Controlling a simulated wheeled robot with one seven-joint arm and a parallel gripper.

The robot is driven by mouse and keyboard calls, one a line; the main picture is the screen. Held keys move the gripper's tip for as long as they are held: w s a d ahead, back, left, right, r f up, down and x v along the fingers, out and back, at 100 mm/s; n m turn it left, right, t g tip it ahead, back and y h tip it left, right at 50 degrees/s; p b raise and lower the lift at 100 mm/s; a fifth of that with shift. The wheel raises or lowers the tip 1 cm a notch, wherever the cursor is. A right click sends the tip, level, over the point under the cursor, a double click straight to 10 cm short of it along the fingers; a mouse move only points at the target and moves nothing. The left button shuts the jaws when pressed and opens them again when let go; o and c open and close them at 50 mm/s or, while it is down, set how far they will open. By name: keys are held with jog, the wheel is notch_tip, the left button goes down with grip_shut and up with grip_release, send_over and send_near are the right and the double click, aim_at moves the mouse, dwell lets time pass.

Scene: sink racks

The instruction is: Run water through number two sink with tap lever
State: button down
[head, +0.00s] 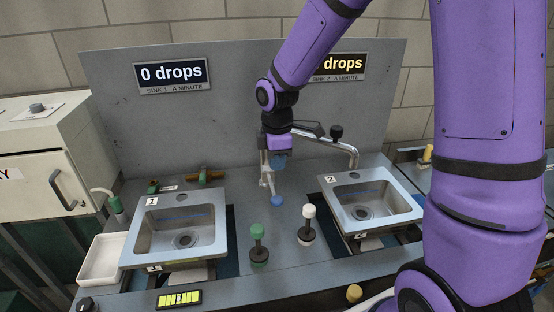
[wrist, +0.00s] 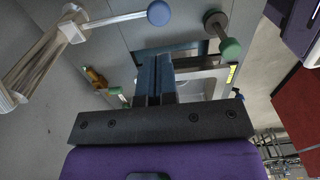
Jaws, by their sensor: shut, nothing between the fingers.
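Sink 2 (head: 398,203) is a grey basin on the right, marked with a number 2 tag. A chrome tap (head: 345,146) behind it has its spout bent over the basin's back edge; a black knob (head: 336,131) sits on top. A lever with a blue ball end (head: 277,201) hangs left of the tap; the ball also shows in the wrist view (wrist: 160,12). My gripper (head: 278,162) is shut and empty above the blue ball, close to the tap; its fingers show in the wrist view (wrist: 155,82). Contact cannot be told. The sink 2 sign (head: 340,66) is partly hidden by my arm.
Sink 1 (head: 178,225) stands on the left, under a sign (head: 172,74) reading 0 drops. Upright posts with a green knob (head: 257,231) and a white knob (head: 309,211) stand between the sinks. A grey back panel (head: 240,100) closes off the rear.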

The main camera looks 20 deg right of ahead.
aim_at(277, 198)
notch_tip(277, 198, down, 10)
jog(key=shift+f, duration=0.25)
jog(key=shift+w, duration=0.1)
dwell(0.4)
